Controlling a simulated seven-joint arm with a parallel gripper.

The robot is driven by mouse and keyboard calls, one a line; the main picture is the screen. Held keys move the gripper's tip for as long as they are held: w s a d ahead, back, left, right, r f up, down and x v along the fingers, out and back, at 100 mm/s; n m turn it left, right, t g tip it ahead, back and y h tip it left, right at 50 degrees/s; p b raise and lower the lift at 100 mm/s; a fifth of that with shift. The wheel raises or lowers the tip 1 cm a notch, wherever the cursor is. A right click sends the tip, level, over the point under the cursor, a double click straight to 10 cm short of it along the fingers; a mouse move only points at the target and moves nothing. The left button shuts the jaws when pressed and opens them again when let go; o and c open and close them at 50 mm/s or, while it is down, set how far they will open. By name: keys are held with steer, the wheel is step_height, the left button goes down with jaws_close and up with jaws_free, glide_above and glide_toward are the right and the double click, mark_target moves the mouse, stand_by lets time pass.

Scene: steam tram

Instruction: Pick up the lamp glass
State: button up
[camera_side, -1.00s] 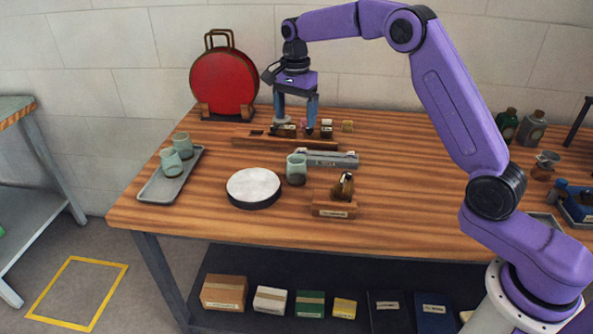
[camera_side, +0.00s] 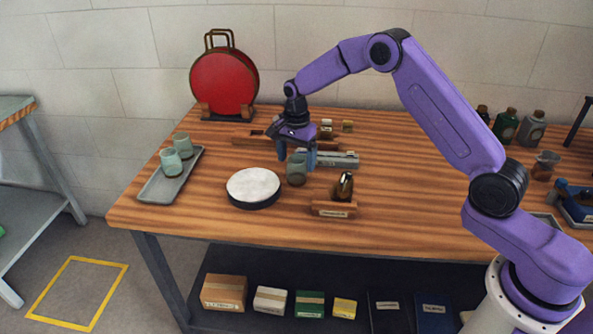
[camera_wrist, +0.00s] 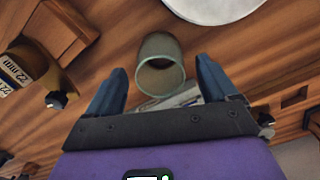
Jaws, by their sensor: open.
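A pale green, see-through lamp glass (camera_side: 297,172) stands upright on the wooden table, beside the round white-topped disc. It also shows in the wrist view (camera_wrist: 158,55), with its open rim facing the camera. My gripper (camera_side: 297,161) is low over the glass, with one blue finger on either side of its upper part in the side view. In the wrist view the open fingers (camera_wrist: 161,80) flank the near rim, with gaps visible on both sides. I cannot tell how far down they reach. Two similar glasses (camera_side: 171,162) (camera_side: 183,146) stand by the grey tray's inner area.
The white-topped disc (camera_side: 253,184) sits close at left. A grey metal piece (camera_side: 340,160) lies just behind the glass, and a wooden block (camera_side: 334,209) with a brass item stands front right. The grey tray (camera_side: 155,197) is far left.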

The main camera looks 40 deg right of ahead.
steer(key=shift+f, duration=1.45)
steer(key=shift+c, duration=0.3)
steer(key=c, duration=1.1)
steer(key=shift+o, duration=0.2)
steer(key=shift+r, duration=0.1)
